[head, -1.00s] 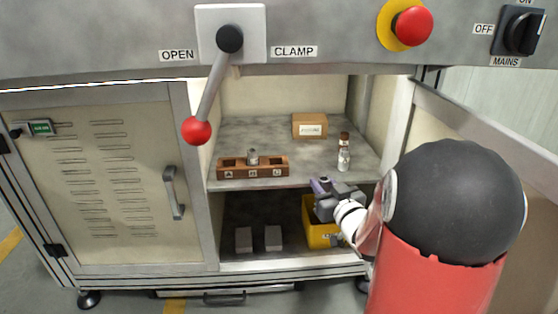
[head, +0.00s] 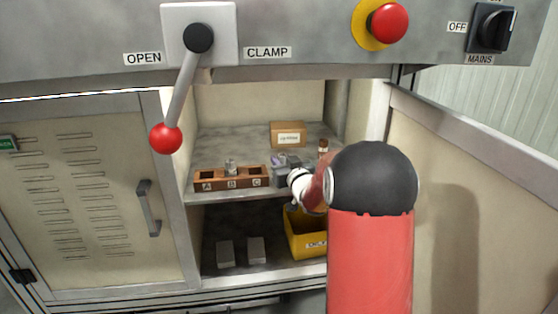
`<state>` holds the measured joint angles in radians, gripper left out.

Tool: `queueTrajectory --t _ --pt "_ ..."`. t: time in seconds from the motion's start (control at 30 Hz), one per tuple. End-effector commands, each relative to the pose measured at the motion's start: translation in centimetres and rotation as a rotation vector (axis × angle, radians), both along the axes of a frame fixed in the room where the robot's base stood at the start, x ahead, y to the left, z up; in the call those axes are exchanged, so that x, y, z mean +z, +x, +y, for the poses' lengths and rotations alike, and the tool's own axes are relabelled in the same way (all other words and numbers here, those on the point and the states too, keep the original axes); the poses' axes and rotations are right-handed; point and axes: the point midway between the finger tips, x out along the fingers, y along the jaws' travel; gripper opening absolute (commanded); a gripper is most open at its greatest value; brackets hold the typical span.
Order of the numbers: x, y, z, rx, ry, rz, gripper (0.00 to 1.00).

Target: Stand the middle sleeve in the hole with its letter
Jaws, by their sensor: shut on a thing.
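A brown wooden rack (head: 205,186) with holes lettered A, B and C sits at the front of the upper shelf. A small grey metal sleeve (head: 230,167) stands at its middle, by the letter B, and seems to be in that hole. My gripper (head: 278,163) is at shelf height, just beyond the rack's right end. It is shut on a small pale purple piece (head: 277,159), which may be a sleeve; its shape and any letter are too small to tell. Holes A and C look empty. My wrist and arm hide the shelf to the right of the gripper.
A cardboard box (head: 288,133) and a brown-topped bottle-like item (head: 323,146) stand on the upper shelf. A yellow bin (head: 305,243) and two grey blocks (head: 256,250) are below. The clamp lever's red knob (head: 165,138) hangs in front. The open door (head: 470,180) is at right.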

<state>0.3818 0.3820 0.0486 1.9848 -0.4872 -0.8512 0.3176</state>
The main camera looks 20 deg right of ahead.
Motion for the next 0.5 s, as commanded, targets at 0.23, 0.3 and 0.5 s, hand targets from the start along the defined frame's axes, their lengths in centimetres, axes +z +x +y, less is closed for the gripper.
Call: queueTrajectory --t 0.23,0.3,0.5 --pt "-0.7 2.3 0.1 0.001 -0.001 0.001 0.01" --pt "-0.6 2.3 0.1 0.001 -0.001 0.0 0.01" --pt "-0.7 2.3 0.1 0.001 -0.001 0.0 0.01"
